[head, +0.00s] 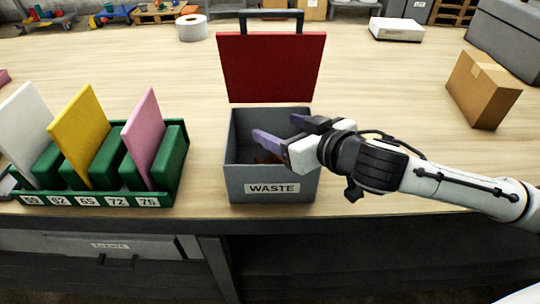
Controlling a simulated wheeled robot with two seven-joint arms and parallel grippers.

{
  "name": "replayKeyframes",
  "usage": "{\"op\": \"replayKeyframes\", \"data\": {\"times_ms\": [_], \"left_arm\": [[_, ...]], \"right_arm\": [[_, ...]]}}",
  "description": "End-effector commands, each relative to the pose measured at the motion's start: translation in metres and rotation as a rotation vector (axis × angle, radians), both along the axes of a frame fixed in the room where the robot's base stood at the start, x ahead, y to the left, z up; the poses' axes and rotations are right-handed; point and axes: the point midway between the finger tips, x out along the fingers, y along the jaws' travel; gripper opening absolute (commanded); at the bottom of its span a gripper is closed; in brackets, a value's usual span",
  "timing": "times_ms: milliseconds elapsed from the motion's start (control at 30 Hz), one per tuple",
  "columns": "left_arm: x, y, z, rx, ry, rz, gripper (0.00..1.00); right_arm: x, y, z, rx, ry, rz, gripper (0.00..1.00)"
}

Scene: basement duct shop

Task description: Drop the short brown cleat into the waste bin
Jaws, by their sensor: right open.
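The grey waste bin (238,172) stands on the table with a "WASTE" label on its front. Its red lid (272,66) stands open at the back. My right gripper (277,127) reaches in from the right, over the bin's opening. Its purple fingers are spread apart and nothing shows between them. A brown piece (264,158), apparently the short brown cleat, shows partly inside the bin below the fingers. The gripper and the front wall hide much of it, so its length cannot be told. My left gripper is not in view.
A green rack (100,199) with white, yellow and pink panels and numbered slots stands left of the bin. A cardboard box (480,90) sits at the right. A white roll (191,28) and a white device (396,29) stand farther back. The table between is clear.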

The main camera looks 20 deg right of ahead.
Motion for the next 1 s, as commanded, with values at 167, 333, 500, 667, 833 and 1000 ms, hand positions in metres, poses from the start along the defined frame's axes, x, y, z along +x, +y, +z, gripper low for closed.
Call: {"op": "replayKeyframes", "data": {"times_ms": [167,333,500,667,833,1000], "left_arm": [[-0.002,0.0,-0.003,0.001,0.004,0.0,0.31],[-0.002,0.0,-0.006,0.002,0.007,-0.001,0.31],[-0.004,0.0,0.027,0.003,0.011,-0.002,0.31],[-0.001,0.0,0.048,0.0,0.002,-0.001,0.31],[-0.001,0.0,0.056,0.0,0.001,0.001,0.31],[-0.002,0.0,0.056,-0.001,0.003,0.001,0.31]], "right_arm": [[-0.025,-0.007,0.009,-0.002,0.001,0.001,0.64],[-0.062,-0.019,0.025,-0.005,0.001,0.001,0.64],[-0.073,-0.023,0.039,0.0,0.006,-0.006,0.64],[-0.081,-0.025,0.04,0.001,0.004,-0.005,0.64],[-0.086,-0.026,0.04,-0.001,0.002,-0.001,0.64],[-0.088,-0.026,0.038,0.0,0.001,0.0,0.64]]}}
